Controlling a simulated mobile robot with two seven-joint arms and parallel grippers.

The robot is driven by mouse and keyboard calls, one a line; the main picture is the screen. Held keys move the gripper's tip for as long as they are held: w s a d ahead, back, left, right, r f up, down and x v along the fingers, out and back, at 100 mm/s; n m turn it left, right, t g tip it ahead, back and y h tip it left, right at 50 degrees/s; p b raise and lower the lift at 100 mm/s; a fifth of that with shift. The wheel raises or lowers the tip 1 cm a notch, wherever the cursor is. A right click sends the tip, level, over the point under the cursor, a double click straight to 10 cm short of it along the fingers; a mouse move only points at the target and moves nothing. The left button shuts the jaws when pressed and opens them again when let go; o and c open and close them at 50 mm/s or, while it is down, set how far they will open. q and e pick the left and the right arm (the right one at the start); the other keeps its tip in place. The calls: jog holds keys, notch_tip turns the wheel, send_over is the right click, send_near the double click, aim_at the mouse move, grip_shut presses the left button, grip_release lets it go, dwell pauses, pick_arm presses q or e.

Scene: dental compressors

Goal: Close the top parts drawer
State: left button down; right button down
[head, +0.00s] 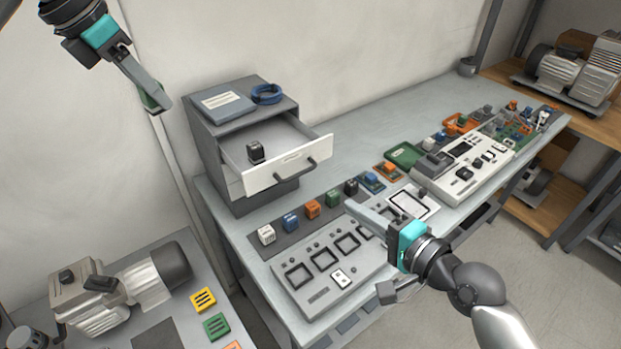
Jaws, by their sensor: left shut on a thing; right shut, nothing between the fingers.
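The top parts drawer (272,176) is pulled out of the grey cabinet (212,150). It has a white front with a dark handle (296,172), and a small black block (256,152) sits inside. My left gripper (154,98) is high at the upper left, apart from the cabinet, shut on a small green thing that is mostly hidden by the fingers. My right gripper (358,211) is over the panel on the bench, in front of and to the right of the drawer. It is shut and empty, not touching the handle.
A blue coil (266,94) and a grey-blue booklet (222,102) lie on the cabinet. Several small coloured blocks stand in a row on a dark strip (276,236) before the drawer. A white control unit (462,168) and green tray (405,155) are to the right.

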pick_arm(q)
jog(key=shift+f, duration=0.1)
pick_arm(e)
jog(key=x, duration=1.4)
jog(key=shift+w, duration=0.1)
